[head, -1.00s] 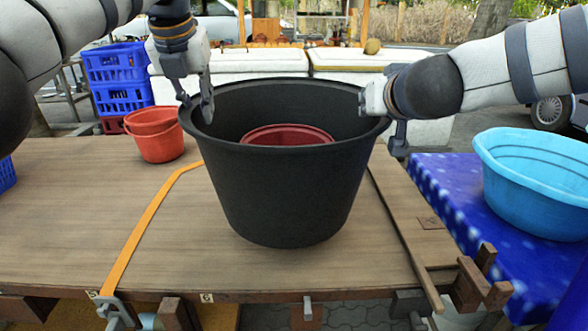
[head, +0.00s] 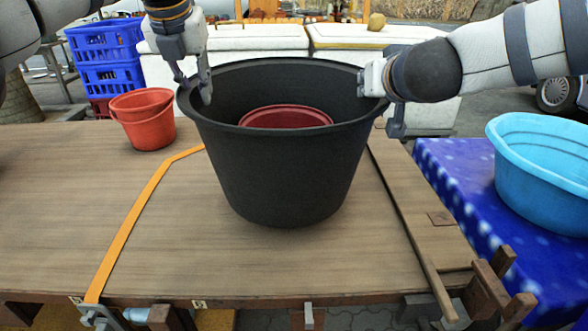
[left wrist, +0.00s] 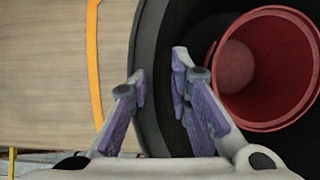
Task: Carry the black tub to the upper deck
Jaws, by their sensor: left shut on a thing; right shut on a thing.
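The large black tub (head: 285,180) is upright over the wooden deck (head: 70,200); I cannot tell whether its base touches the boards. A red bucket (head: 285,116) is inside it, and shows in the left wrist view (left wrist: 265,75). My left gripper (head: 205,90) is shut on the tub's left rim, with one finger outside and one inside; the left wrist view shows the rim between the fingers (left wrist: 160,85). My right gripper (head: 370,85) is shut on the right rim, its fingertips partly hidden. I cannot tell which surface is the upper deck.
An orange strap (head: 130,235) crosses the deck left of the tub. Orange-red buckets (head: 148,128) stand at the back left, before blue crates (head: 105,60). A blue basin (head: 545,165) sits on a blue cloth (head: 450,185) at right. The deck's left part is mostly clear.

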